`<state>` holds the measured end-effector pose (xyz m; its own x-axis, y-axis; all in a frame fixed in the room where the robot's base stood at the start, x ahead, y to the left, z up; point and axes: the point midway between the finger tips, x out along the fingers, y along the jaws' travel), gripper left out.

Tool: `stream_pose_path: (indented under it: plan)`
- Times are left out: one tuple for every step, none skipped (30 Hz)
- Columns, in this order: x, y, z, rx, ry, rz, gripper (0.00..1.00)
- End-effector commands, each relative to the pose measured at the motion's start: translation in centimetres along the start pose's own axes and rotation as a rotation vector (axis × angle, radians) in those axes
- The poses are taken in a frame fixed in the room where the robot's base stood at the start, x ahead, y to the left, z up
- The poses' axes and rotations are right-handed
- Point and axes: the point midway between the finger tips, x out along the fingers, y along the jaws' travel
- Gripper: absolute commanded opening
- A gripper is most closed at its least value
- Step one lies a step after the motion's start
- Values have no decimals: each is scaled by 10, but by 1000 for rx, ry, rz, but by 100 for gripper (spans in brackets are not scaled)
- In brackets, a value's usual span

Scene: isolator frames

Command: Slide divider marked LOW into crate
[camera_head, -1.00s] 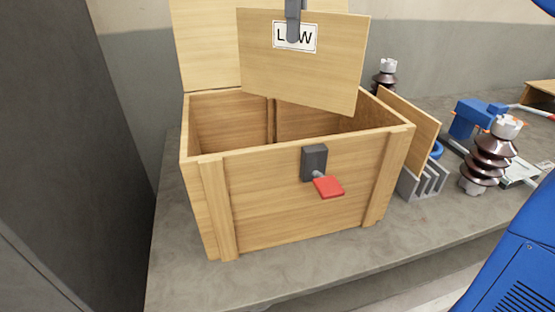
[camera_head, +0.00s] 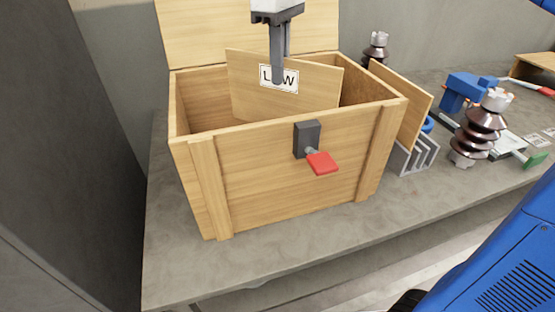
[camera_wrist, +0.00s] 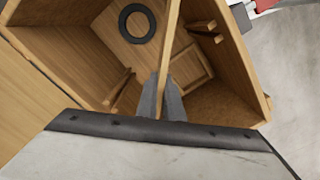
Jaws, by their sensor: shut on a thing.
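The wooden divider marked LOW (camera_head: 315,91) is upright and partly lowered into the open wooden crate (camera_head: 270,185) in the head view. Its upper part stands above the front rim, and its lower edge is hidden behind the front wall. My gripper (camera_head: 279,80) is shut on the divider's upper middle, over the label. In the wrist view the fingers (camera_wrist: 165,95) pinch the divider (camera_wrist: 170,45), seen edge-on across the crate (camera_wrist: 60,50). Wooden guide pieces (camera_wrist: 122,80) show on the crate's inner walls. Whether the divider sits between the guides I cannot tell.
The raised lid (camera_head: 205,35) stands behind the crate. A red-tabbed latch (camera_head: 320,162) is on its front. Another board (camera_head: 402,105) leans in a grey rack (camera_head: 415,155) at right, near brown insulators (camera_head: 480,135). A dark ring (camera_wrist: 137,23) lies on the crate floor.

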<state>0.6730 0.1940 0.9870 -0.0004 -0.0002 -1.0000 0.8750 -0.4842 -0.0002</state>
Motion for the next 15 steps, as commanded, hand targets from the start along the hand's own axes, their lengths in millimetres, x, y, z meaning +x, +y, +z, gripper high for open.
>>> stream_pose_path:
  plan:
    - [6,0,0,0,-1,-1,0]
    - [11,0,0,0,-1,0,0]
    - [17,0,0,0,-2,-1,0]
    - [23,0,1,0,-2,-1,0]
    - [28,0,1,0,-1,-1,0]
    - [38,0,1,0,-3,-2,0]
    - [44,0,0,0,-2,-1,0]
    - [51,0,1,0,-3,-2,0]
    - [59,0,1,0,-2,-1,0]
    - [66,0,1,0,-3,-2,0]
    - [72,0,0,0,-2,-1,0]
    - [81,0,1,0,-3,-2,0]
    - [87,0,1,0,-2,-1,0]
    - [94,0,1,0,-3,-1,0]
    - [102,0,0,0,-2,-1,0]
